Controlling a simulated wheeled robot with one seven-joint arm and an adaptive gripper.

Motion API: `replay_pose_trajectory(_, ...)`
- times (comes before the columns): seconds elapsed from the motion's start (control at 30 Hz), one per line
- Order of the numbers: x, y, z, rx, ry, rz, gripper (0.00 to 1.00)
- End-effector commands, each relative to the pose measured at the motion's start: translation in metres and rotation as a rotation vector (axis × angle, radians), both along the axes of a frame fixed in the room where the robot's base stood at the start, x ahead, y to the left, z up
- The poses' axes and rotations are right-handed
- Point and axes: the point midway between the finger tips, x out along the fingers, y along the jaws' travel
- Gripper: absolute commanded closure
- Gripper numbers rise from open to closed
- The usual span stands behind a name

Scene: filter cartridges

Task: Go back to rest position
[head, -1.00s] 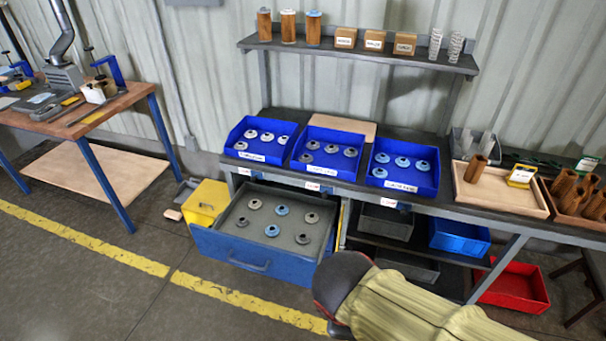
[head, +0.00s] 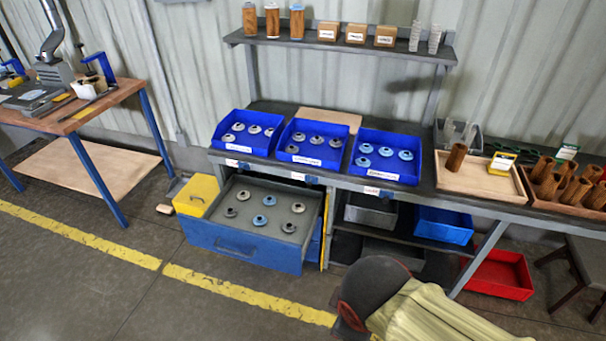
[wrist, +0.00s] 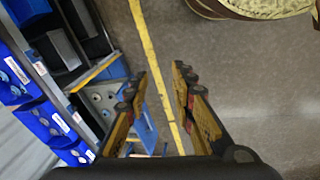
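My gripper (wrist: 158,85) shows in the wrist view with its two yellow and black fingers spread apart. Nothing is between them; grey floor and a yellow line lie beyond. In the head view the gripper is out of sight and only my arm shows at the bottom. The open blue drawer (head: 240,249) holds several grey and blue end caps. It is partly visible behind the left finger in the wrist view (wrist: 143,126). Three blue bins on the bench, left (head: 222,150), middle (head: 310,158) and right (head: 385,176), hold more caps.
A wooden tray (head: 480,181) with one brown cartridge (head: 456,157) stands right of the bins. A shelf (head: 340,44) above holds cartridges and boxes. A red bin (head: 500,274) is under the bench. A wooden workbench (head: 95,104) stands left.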

Motion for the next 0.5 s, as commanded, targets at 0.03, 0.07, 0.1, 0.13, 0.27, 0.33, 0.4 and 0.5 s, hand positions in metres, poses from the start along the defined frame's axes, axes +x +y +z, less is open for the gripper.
replay_pose_trajectory(0.03,0.0006,0.0001,0.0019,0.004,-0.006,-0.003,0.75)
replay_pose_trajectory(0.07,0.0008,0.0001,0.0025,0.006,-0.008,-0.004,0.75)
replay_pose_trajectory(0.1,0.0012,0.0002,0.0032,0.007,-0.011,-0.005,0.75)
replay_pose_trajectory(0.13,0.0013,0.0002,0.0035,0.008,-0.012,-0.006,0.75)
replay_pose_trajectory(0.27,0.0015,0.0002,0.0042,0.01,-0.014,-0.013,0.75)
replay_pose_trajectory(0.33,0.0015,0.0003,0.0042,0.016,-0.014,-0.033,0.75)
replay_pose_trajectory(0.4,0.0007,0.0021,0.004,0.035,-0.011,-0.078,0.75)
replay_pose_trajectory(0.5,-0.0013,0.008,0.0072,0.09,-0.008,-0.182,0.75)
